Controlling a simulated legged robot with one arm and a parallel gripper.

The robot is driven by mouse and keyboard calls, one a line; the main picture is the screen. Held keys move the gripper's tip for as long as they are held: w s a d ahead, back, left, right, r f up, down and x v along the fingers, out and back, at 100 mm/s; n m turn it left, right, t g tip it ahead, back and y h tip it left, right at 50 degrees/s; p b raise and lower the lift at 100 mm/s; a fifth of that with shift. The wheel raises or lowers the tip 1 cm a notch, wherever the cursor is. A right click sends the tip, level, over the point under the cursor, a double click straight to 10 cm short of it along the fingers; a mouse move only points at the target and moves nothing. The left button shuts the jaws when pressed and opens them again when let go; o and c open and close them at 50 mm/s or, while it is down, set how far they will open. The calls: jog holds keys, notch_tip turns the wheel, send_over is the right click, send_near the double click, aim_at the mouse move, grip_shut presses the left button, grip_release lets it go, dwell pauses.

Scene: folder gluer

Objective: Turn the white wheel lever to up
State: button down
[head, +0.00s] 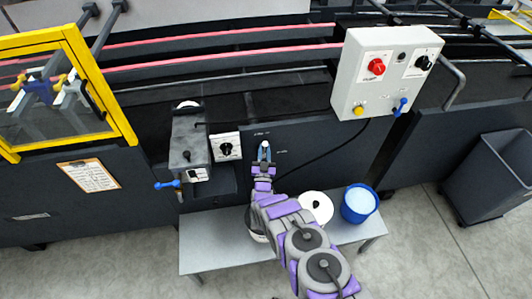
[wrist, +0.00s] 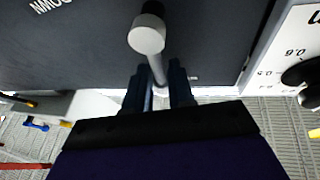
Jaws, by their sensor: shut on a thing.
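The white wheel lever (head: 265,144) is on the dark machine panel, at the middle of the head view. In the wrist view its pale round knob (wrist: 147,36) and thin shaft show, with the shaft running down between my fingers. My gripper (head: 264,155) is at the lever; in the wrist view its two dark fingers (wrist: 159,92) are shut on the shaft, below the knob in the picture. A label that reads like an upside-down DOWN (wrist: 50,4) is at the upper left of the wrist view. The fingers hide part of the shaft.
A white dial plate (head: 226,147) is just left of the lever, near a grey box unit (head: 188,145). A grey control box (head: 383,70) stands to the upper right. A table (head: 205,245) below holds a blue bucket (head: 359,204) and a white roll (head: 316,208). A dark cable crosses the panel.

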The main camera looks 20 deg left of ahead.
jog(key=shift+s+a+n+y, duration=0.25)
jog(key=shift+n+y, duration=0.15)
jog(key=shift+n, duration=0.6)
jog(key=c, duration=1)
grip_release()
jog(key=shift+o, duration=0.2)
jog(key=b+v, duration=0.3)
jog(key=v, duration=1.4)
jog(key=shift+f, duration=0.2)
jog(key=shift+d, duration=0.1)
